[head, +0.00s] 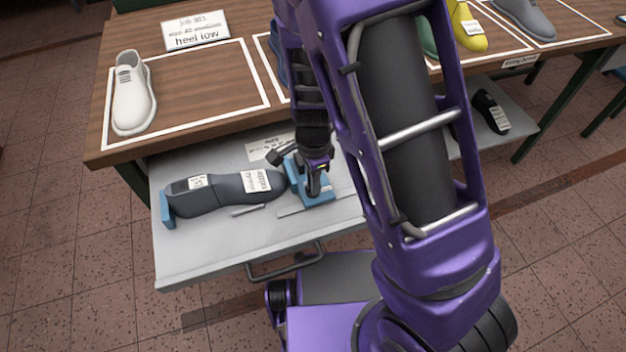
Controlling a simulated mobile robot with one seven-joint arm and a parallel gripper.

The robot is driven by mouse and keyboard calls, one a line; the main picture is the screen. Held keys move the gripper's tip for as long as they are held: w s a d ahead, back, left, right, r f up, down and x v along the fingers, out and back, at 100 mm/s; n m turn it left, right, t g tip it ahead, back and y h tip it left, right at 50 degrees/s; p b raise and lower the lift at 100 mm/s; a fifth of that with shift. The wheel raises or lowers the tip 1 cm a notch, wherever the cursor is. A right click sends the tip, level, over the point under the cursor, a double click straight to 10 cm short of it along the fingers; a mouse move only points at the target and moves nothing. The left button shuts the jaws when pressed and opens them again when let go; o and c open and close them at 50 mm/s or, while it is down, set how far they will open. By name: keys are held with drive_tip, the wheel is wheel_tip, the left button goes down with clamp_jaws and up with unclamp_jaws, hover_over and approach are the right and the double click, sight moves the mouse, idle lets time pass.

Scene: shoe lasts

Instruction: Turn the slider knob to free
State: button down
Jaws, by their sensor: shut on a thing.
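A dark grey shoe last (222,192) lies on a pulled-out grey drawer (200,255), with paper labels on it. A blue stop (166,210) is at its left end and a blue slider block (322,197) at its right end. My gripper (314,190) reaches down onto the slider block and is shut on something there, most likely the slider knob. The fingers and arm hide the knob, so its turned position cannot be seen. A black handle-like part (274,154) sticks out behind the block.
A wooden table (205,75) stands behind the drawer, with a white shoe (132,92) and a "heel low" card (195,33). A thin grey rod (247,211) lies before the last. The drawer handle (286,267) is at the front. A black shoe (488,110) sits on a shelf at right.

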drive_tip(key=n, duration=0.4)
drive_tip(key=shift+n, duration=0.3)
drive_tip(key=n, duration=0.4)
drive_tip(key=shift+n+b, duration=0.3)
drive_tip(key=shift+b, duration=0.1)
drive_tip(key=n+b, duration=0.1)
drive_tip(key=n, duration=0.3)
drive_tip(key=shift+n, duration=2)
drive_tip(key=c, duration=0.9)
unclamp_jaws()
